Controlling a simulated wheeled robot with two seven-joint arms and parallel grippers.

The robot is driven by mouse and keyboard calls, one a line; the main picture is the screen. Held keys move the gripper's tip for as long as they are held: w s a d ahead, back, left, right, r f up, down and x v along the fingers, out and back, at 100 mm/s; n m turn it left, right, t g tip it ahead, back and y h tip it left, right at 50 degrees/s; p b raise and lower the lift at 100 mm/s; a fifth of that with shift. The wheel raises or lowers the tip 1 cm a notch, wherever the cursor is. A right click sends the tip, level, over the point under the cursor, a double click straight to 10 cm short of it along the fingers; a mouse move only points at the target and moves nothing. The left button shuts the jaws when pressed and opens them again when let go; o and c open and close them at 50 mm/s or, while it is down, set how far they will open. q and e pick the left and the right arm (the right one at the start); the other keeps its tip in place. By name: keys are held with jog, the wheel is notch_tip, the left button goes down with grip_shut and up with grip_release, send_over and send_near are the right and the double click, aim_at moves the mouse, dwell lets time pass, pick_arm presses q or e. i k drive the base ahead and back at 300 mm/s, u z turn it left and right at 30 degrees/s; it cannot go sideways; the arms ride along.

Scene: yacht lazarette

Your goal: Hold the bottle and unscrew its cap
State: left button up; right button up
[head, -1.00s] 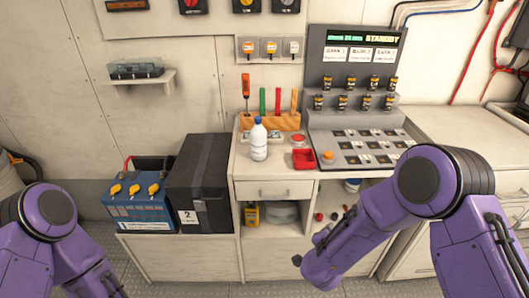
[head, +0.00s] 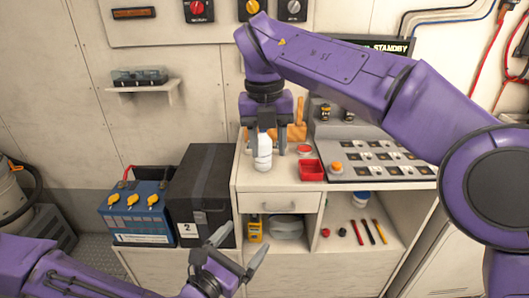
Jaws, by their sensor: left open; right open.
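The white bottle (head: 263,160) stands upright on the counter (head: 250,182) near its left end. My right gripper (head: 268,147) points down from above at the bottle, open, with one finger on each side of its upper part. The blue cap is hidden by the gripper, and I cannot tell whether the fingers touch the bottle. My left gripper (head: 238,246) is open and empty, low in front of the cabinet, below the bottle in the picture.
A red tray (head: 312,171) sits right of the bottle, beside the sloped control panel (head: 375,160). A black box (head: 198,190) and a blue battery (head: 140,215) stand to the left.

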aim_at(263, 163)
jog(key=i, duration=0.9)
